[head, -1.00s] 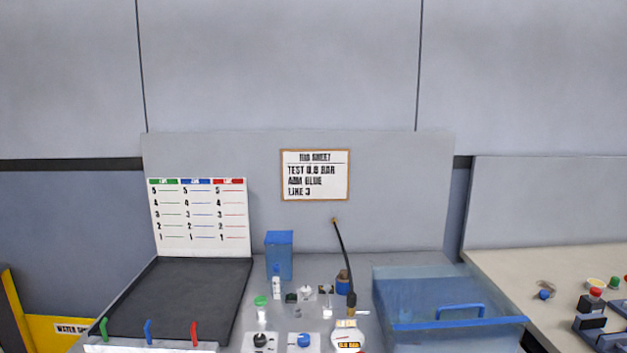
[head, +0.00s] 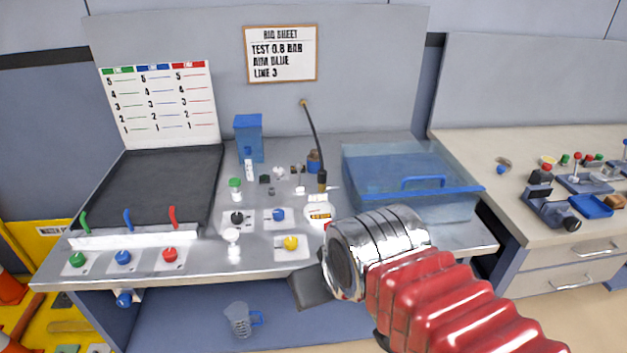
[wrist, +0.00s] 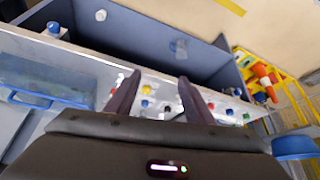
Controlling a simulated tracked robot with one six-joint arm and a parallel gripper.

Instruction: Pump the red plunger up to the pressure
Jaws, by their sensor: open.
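My gripper (head: 308,288) is low in front of the bench, with one dark finger showing in the head view and the rest hidden by my wrist. In the wrist view my gripper (wrist: 157,80) is open, its two dark fingers apart with nothing held. A small red top (head: 327,225), likely the plunger, shows at the edge of my wrist, below the round gauge (head: 318,211); its body is hidden. A red spot (wrist: 117,90) also shows near one finger in the wrist view. The gauge reading is too small to read surely. The rig sheet (head: 281,55) says test 0.8 bar.
A yellow knob (head: 291,243) and a blue knob (head: 278,215) sit left of my gripper. A clear blue bin (head: 405,165) stands to the right. Green, blue and red front buttons and levers are at left. A jug (head: 240,318) is on the lower shelf.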

